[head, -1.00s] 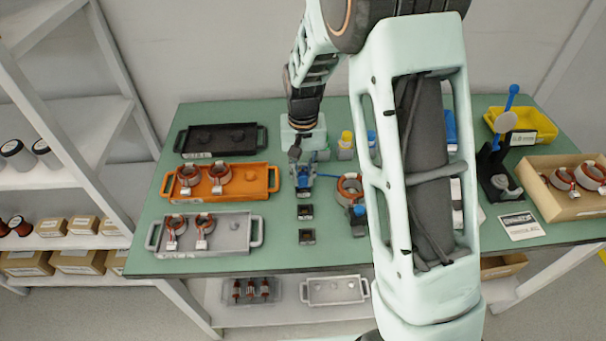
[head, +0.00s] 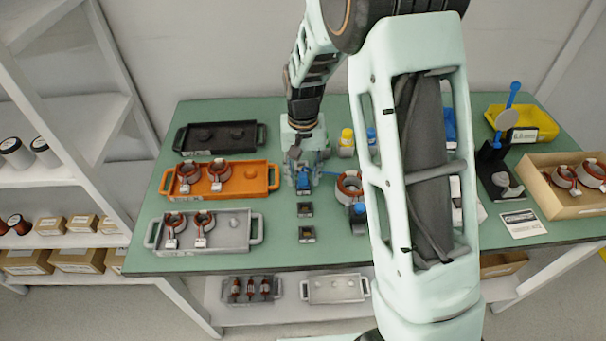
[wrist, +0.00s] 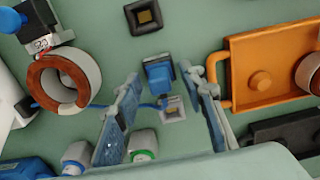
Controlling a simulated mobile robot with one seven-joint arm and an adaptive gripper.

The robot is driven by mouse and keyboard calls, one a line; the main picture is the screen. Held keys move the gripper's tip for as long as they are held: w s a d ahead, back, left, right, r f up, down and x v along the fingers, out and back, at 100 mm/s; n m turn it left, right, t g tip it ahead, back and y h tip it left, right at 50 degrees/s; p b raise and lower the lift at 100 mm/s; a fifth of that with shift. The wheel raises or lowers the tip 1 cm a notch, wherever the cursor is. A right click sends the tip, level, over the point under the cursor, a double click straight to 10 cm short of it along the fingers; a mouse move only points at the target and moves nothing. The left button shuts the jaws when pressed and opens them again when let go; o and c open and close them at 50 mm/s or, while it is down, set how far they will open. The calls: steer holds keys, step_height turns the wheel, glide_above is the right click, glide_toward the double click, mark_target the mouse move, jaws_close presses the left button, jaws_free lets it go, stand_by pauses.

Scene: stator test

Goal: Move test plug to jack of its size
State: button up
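A blue test plug (wrist: 159,76) sits upright at a dark block on the green bench, with a blue cable running left from it in the wrist view. In the head view the plug (head: 304,179) is partly covered by my gripper. My gripper (wrist: 162,78) points down with one finger on each side of the plug, gaps showing between fingers and plug. A pale block with a small socket (wrist: 172,109) lies beside the plug. A dark square jack (wrist: 146,16) lies farther off. The head view shows two dark jacks (head: 305,209) (head: 306,235) in a row in front of the plug.
An orange tray (head: 256,180), a black tray (head: 240,137) and a grey tray (head: 235,232) lie left in the head view. Bench around the front jacks is clear.

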step_height(320, 180, up, 12)
stand_by(0.6)
stand_by(0.7)
